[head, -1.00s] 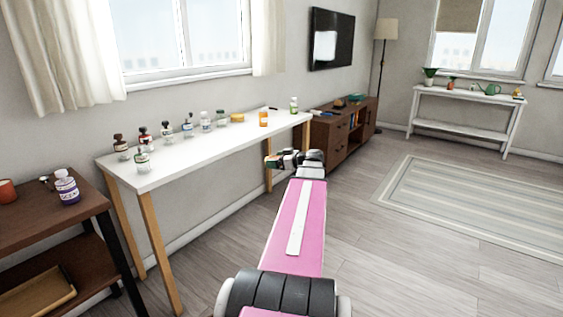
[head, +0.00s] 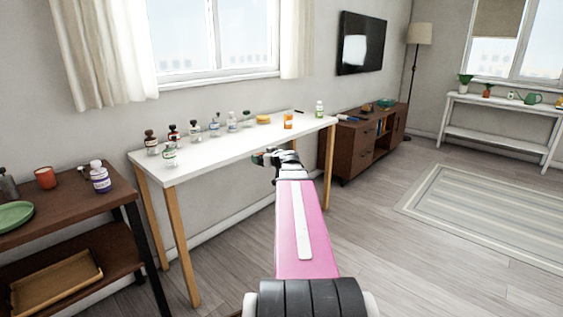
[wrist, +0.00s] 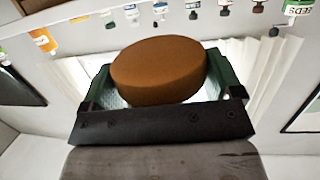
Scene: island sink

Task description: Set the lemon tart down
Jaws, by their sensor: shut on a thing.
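A thick, round, brown disc, which looks like the lemon tart (wrist: 160,70), sits between the green finger pads in the wrist view. My gripper (wrist: 165,88) is shut on it, with one pad at each side. In the head view my gripper (head: 270,157) is at the end of my outstretched pink arm, in front of the white table's (head: 222,148) front edge near its right part. The tart cannot be made out clearly there. Whether the gripper is above the tabletop is hard to tell.
Several bottles stand along the white table, with an orange pill bottle (head: 288,120) and a yellow round item (head: 263,119). A brown shelf (head: 62,205) at left holds a green plate (head: 14,217), an orange cup (head: 46,178) and a purple-labelled bottle (head: 100,178).

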